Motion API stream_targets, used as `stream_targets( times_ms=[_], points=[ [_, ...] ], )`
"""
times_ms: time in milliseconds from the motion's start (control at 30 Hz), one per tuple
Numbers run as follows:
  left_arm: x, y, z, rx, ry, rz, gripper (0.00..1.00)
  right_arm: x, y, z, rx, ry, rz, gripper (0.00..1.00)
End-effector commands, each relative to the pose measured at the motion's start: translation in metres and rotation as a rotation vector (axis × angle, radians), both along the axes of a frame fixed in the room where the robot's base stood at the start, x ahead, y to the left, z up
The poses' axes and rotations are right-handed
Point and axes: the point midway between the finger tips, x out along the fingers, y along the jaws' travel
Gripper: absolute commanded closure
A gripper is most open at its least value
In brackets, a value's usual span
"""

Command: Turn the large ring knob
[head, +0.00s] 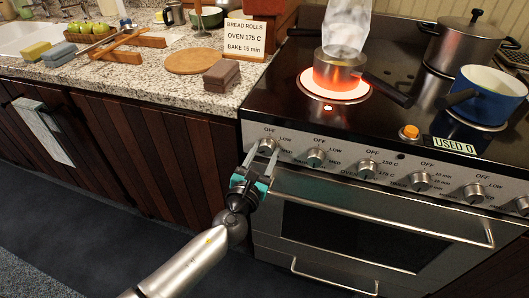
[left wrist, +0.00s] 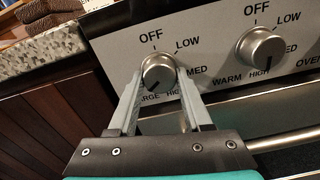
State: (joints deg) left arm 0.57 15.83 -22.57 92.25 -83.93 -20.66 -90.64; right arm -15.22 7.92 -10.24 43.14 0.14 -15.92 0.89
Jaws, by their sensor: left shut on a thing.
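The large ring knob (head: 267,146) is the leftmost round metal knob on the stove's front panel. It also shows in the left wrist view (left wrist: 158,72), with OFF above it, LOW and MED to its right, HIGH below and a partly hidden label ending in "ARGE" at lower left. My right gripper is in neither view.
A steaming pot (head: 337,72) stands on a glowing ring. A blue pot (head: 488,96) and a steel pot (head: 463,45) stand at right. More knobs (head: 316,157) line the panel. The oven handle (head: 390,215) runs just below. A recipe card (head: 243,36) stands on the counter.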

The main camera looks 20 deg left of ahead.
Motion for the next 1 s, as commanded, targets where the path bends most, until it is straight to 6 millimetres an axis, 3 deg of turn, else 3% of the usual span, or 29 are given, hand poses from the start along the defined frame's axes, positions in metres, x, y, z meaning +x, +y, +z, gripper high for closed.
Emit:
stream_targets(
  times_ms=[67, 333, 667, 1000],
  points=[
    [0.000, 0.000, 0.000, 0.000, 0.000, 0.000, 0.69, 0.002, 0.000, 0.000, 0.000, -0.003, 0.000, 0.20],
    [0.000, 0.000, 0.000, 0.001, 0.000, 0.000, 0.99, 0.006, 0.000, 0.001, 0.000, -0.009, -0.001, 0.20],
    [0.000, 0.000, -0.001, -0.027, 0.001, 0.000, 1.00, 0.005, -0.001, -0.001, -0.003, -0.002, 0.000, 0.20],
    [0.000, 0.000, -0.001, -0.228, 0.008, 0.001, 1.00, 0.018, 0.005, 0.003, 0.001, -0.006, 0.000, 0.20]
  ],
)
